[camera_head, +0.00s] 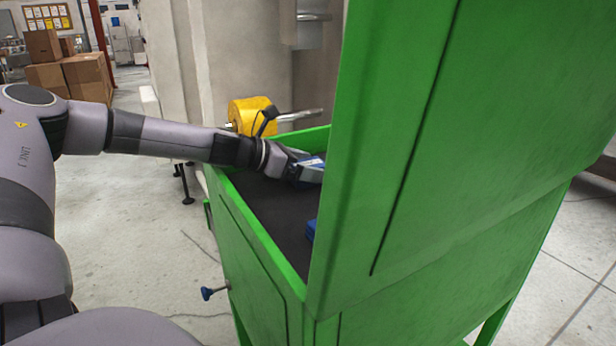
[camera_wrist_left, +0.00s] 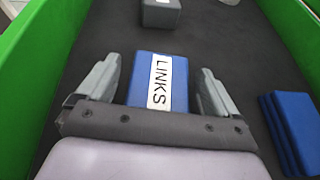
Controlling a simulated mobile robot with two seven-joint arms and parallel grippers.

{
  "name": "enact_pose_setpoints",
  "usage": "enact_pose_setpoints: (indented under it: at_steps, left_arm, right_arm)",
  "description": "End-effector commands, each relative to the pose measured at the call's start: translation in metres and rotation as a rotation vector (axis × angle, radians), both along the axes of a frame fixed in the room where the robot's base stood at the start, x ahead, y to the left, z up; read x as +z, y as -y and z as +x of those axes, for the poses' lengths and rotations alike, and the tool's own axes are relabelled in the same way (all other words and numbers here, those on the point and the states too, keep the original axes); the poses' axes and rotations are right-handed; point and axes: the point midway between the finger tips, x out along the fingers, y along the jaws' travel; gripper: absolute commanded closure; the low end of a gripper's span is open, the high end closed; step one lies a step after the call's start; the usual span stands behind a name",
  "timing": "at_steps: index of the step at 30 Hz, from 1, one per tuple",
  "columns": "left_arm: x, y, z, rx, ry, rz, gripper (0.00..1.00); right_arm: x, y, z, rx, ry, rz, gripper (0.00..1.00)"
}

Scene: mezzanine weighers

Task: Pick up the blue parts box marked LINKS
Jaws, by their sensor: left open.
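The blue parts box (camera_wrist_left: 174,72) with a white LINKS label lies on the dark surface inside the green cabinet. In the left wrist view it sits between the two grey fingers of my left gripper (camera_wrist_left: 158,90), with a gap on each side. My left gripper is open. In the head view my left arm reaches in from the left over the green rim, and the blue box (camera_head: 310,172) shows in part at the gripper, cut off by the cabinet's green panel. My right gripper is not in view.
The green cabinet (camera_head: 262,245) has raised walls around its dark bed, and a tall green panel (camera_head: 470,120) blocks the right side. Blue boxes (camera_wrist_left: 293,133) lie at the right in the wrist view. A grey box (camera_wrist_left: 160,13) stands beyond. A yellow roll (camera_head: 252,114) is behind the cabinet.

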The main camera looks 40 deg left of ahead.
Motion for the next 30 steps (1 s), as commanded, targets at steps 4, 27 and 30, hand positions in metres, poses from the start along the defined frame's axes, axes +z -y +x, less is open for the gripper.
enact_pose_setpoints:
  at_steps: [4, 27, 30]
  left_arm:
    - [0.001, 0.000, 0.001, 0.000, 0.001, 0.000, 0.06]
    - [0.014, 0.001, 0.001, -0.002, 0.005, 0.000, 0.67]
    - [0.027, 0.001, 0.001, -0.003, 0.006, 0.002, 0.67]
  right_arm:
    - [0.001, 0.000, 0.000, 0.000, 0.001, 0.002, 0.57]
    - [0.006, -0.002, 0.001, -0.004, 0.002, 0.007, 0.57]
    - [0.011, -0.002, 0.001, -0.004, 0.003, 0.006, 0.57]
